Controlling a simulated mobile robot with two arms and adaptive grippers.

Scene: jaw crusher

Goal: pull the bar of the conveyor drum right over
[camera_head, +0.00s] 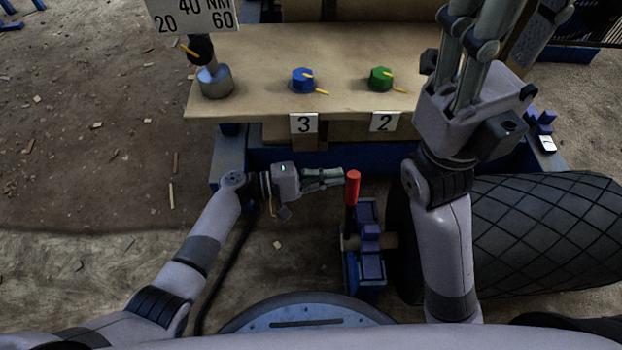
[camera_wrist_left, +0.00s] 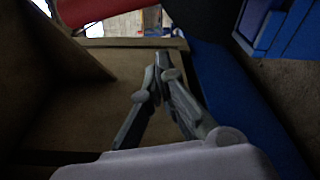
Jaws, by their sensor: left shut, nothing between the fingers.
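The bar is a short lever with a red grip (camera_head: 353,188) and a dark shaft, standing nearly upright on a blue bracket (camera_head: 369,262) at the left end of the conveyor drum. The conveyor drum (camera_head: 550,225) is black with a diamond pattern. My left gripper (camera_head: 342,177) is shut and empty, its fingertips at the left side of the red grip; I cannot tell if they touch. Its closed fingers (camera_wrist_left: 163,62) also show in the left wrist view, with a red shape at the top left. My right gripper (camera_head: 490,25) is raised at the upper right, its fingertips cut off.
A tan bench (camera_head: 260,60) behind holds a blue knob (camera_head: 304,80), a green knob (camera_head: 381,79) and a metal cylinder (camera_head: 215,82). Number plates hang on its front. A blue beam (camera_head: 290,158) runs below. Open dirt ground lies at the left.

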